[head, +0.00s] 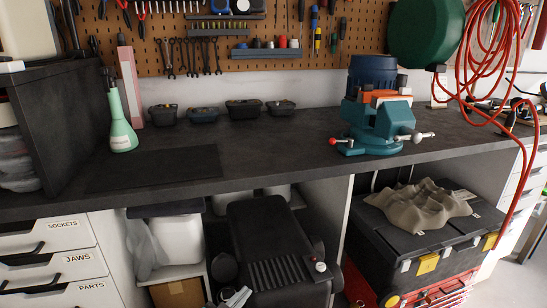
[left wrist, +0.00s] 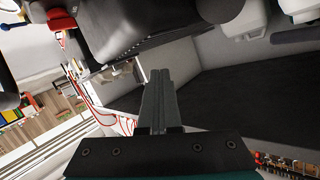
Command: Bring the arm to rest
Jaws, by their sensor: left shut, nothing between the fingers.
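My left gripper (left wrist: 155,82) shows in the left wrist view with its two dark fingers together and nothing between them. In the head view only a small grey part of my left gripper (head: 236,297) shows at the bottom edge, low in front of the workbench (head: 270,150) and below its top. Its fingertips cannot be made out there. My right gripper is in neither view.
A teal vise (head: 375,125) stands on the bench at right. A green bottle (head: 121,128) and several small black bins (head: 243,109) stand behind the bare front. Drawers (head: 45,248) lie below left; a black toolbox (head: 420,235) with a cloth sits below right.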

